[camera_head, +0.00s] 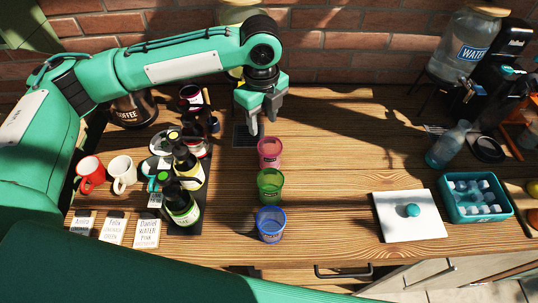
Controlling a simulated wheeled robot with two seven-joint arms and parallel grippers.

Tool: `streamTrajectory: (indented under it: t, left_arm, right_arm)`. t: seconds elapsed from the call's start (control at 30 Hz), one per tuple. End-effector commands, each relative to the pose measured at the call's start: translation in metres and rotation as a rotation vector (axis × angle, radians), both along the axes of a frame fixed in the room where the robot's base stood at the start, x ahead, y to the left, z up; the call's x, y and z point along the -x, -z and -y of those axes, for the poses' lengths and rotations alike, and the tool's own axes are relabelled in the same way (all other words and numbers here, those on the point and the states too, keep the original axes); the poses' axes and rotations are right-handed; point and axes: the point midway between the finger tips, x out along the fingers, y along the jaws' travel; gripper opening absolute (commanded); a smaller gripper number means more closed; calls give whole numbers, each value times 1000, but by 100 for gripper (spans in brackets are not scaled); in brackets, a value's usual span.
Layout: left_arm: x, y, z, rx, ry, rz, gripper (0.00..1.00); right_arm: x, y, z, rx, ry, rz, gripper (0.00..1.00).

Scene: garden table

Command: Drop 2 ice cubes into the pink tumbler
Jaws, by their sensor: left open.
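The pink tumbler (269,152) stands upright on the wooden table, at the back of a row with the green tumbler (270,185) and the blue tumbler (270,224). No ice can be made out inside the pink tumbler. Several ice cubes (474,195) sit in a teal ice box (478,219) at the right. My left gripper (262,124) is open and points down just behind and above the pink tumbler. I see nothing between its fingers. A teal arm link crosses the bottom of the view; no right gripper shows.
A white lid with a teal knob (412,210) lies left of the ice box. Bottles (182,206), red (91,173) and white mugs (123,174) and name cards (146,234) crowd the left. A glass bottle (447,146) and a water dispenser (465,50) stand at the right. The table's middle is clear.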

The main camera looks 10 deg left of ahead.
Motion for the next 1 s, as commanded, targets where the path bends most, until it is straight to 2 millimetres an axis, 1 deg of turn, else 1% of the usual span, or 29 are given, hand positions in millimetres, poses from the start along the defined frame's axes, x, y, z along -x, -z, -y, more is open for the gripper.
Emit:
streamTrajectory:
  t: [0.1,0.3,0.4,0.5,0.67,1.0]
  left_arm:
    - [-1,-27,0,2,1,4,44]
    - [-1,-72,1,1,1,3,44]
    - [0,-89,1,0,2,2,44]
    - [-1,-101,0,1,0,1,44]
    - [0,-110,0,-1,0,-1,44]
    - [0,-110,0,-1,1,-1,44]
  right_arm:
    - [0,8,1,1,-1,0,36]
    - [0,15,3,3,-2,1,36]
    - [0,18,4,4,-2,1,36]
    - [0,19,5,5,-3,0,36]
    - [0,20,5,5,-3,0,36]
    - [0,19,5,5,-3,0,36]
